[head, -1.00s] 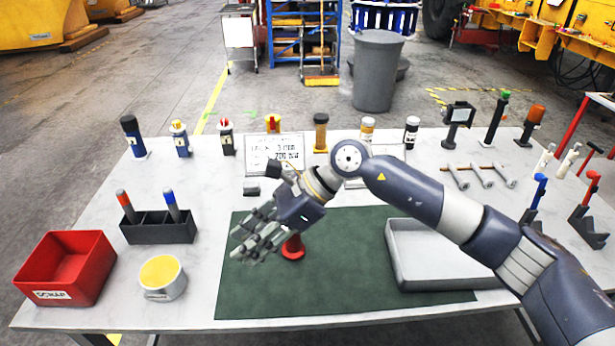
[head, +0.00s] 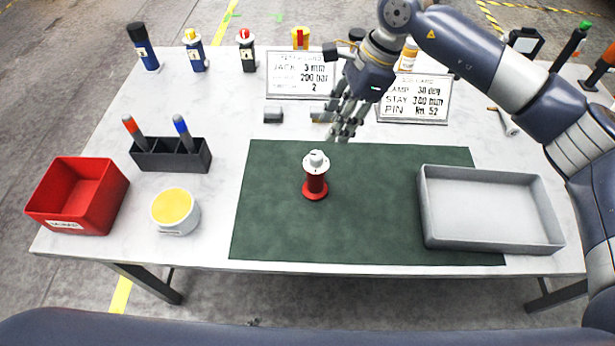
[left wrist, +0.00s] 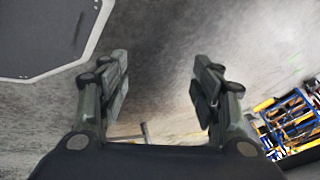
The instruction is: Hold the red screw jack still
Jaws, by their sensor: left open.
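The red screw jack (head: 315,185) stands upright on the green mat (head: 380,230), with a white collar and cap at its top. Nothing touches it. My right gripper (head: 347,128) is behind it and to its right in the head view, over the mat's back edge. Its dark fingers point down and hold nothing that I can see. Their gap cannot be judged. My left gripper is not in the head view. In the left wrist view my left gripper (left wrist: 160,95) is open and empty, with floor behind its fingers.
A grey tray (head: 490,245) lies at the mat's right. A red scrap bin (head: 105,208), a yellow-topped cup (head: 176,228) and a black holder (head: 170,160) with two pens stand left. Two printed cards (head: 299,92) stand behind. The mat around the jack is clear.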

